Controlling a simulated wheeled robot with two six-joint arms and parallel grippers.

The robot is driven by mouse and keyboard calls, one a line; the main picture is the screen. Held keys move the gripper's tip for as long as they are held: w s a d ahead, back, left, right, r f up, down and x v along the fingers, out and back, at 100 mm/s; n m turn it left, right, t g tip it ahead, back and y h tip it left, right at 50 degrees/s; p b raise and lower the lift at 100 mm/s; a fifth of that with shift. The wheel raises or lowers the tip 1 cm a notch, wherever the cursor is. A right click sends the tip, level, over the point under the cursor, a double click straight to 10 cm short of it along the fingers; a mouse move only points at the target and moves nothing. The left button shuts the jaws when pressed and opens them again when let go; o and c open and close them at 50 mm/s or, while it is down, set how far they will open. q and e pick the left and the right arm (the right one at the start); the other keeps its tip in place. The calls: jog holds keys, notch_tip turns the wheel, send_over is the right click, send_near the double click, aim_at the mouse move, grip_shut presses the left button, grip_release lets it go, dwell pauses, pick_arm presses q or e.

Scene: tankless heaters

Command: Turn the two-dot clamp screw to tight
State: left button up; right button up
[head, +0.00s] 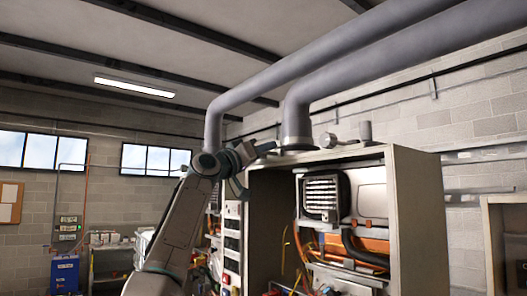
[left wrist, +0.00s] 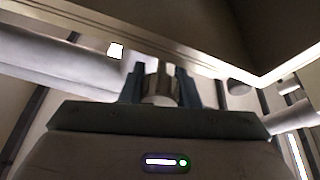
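My left gripper (head: 250,152) is at the top left edge of the open heater cabinet (head: 417,215), beside the foot of a grey flue pipe. In the left wrist view, its two blue-grey fingers (left wrist: 161,88) stand close on both sides of a short grey metal cylinder (left wrist: 160,88), with no clear gap. This cylinder looks like a clamp screw; no dot marks can be made out on it. In the head view, two other grey knobs, one (head: 327,140) and another (head: 365,131), stand on the cabinet top. My right gripper is not in view.
Two large grey pipes (head: 350,50) run overhead, and one comes down to a collar (head: 297,128) on the cabinet top. Inside the cabinet are a heater unit (head: 365,195), orange parts and black hoses. A blue box (head: 65,272) stands far left.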

pick_arm(q)
jog(key=m+g+h, duration=0.1)
jog(key=m, duration=0.2)
jog(key=m+g, duration=0.1)
jog(key=m, duration=0.2)
jog(key=m+g+h, duration=0.1)
jog(key=m+g, duration=0.1)
jog(key=m, duration=0.1)
jog(key=shift+s+d+m+h, duration=0.1)
jog(key=shift+s+m+h, duration=0.05)
jog(key=shift+m+h, duration=0.2)
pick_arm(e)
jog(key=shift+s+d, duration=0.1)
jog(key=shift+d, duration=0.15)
pick_arm(q)
jog(key=shift+m+g, duration=0.3)
jog(key=shift+m, duration=0.05)
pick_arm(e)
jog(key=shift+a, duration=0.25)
pick_arm(q)
jog(key=o, duration=0.6)
jog(key=shift+o, duration=0.3)
jog(key=shift+d, duration=0.1)
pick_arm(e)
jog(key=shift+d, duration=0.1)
pick_arm(q)
jog(key=shift+f, duration=0.1)
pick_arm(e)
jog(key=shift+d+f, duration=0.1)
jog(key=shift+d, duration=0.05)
